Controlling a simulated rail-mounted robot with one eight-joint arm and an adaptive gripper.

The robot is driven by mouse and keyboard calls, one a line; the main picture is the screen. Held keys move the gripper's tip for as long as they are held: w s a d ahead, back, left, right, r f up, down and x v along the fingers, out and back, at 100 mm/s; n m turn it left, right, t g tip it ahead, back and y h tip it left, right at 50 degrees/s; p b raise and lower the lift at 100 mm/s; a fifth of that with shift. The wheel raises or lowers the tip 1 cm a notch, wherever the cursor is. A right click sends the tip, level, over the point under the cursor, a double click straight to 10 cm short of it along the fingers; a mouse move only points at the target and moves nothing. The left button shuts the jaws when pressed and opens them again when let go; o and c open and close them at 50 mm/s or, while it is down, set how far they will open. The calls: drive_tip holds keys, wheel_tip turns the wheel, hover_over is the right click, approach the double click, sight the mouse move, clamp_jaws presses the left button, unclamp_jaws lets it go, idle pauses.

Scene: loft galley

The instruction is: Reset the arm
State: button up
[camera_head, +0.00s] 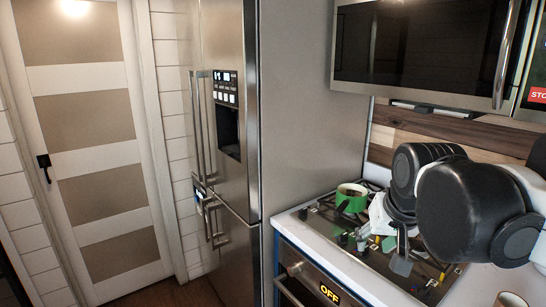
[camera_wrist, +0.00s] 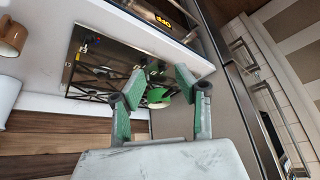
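My gripper (camera_head: 382,252) hangs low over the stovetop in the head view, at the end of my black and white arm. In the wrist view my gripper (camera_wrist: 158,88) has its two green-padded fingers spread apart, with nothing held between them. The stovetop (camera_wrist: 95,60) lies beyond the fingers. A green round pot or bowl with a pale inside (camera_head: 351,197) sits at the back left of the stovetop (camera_head: 325,222) in the head view. It also shows between the fingers in the wrist view (camera_wrist: 158,96), apart from them as far as I can tell. My arm hides part of the stovetop.
A steel fridge (camera_head: 300,110) stands left of the stove. A microwave (camera_head: 420,45) hangs above it. The oven front (camera_head: 300,268) shows an OFF display. A brown mug (camera_wrist: 12,37) stands on the counter (camera_wrist: 40,75) in the wrist view. A closed door (camera_head: 95,150) is at far left.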

drive_tip(key=s+f+n+t+b, duration=0.1)
drive_tip(key=s+f, duration=0.7)
drive_tip(key=s, duration=0.3)
wheel_tip(320, 180, down, 20)
drive_tip(key=b, duration=1.9)
drive_tip(key=shift+s+a+b, duration=0.3)
drive_tip(key=shift+s+a, duration=0.05)
drive_tip(key=shift+r, duration=0.15)
wheel_tip(320, 180, up, 7)
drive_tip(key=p, duration=0.7)
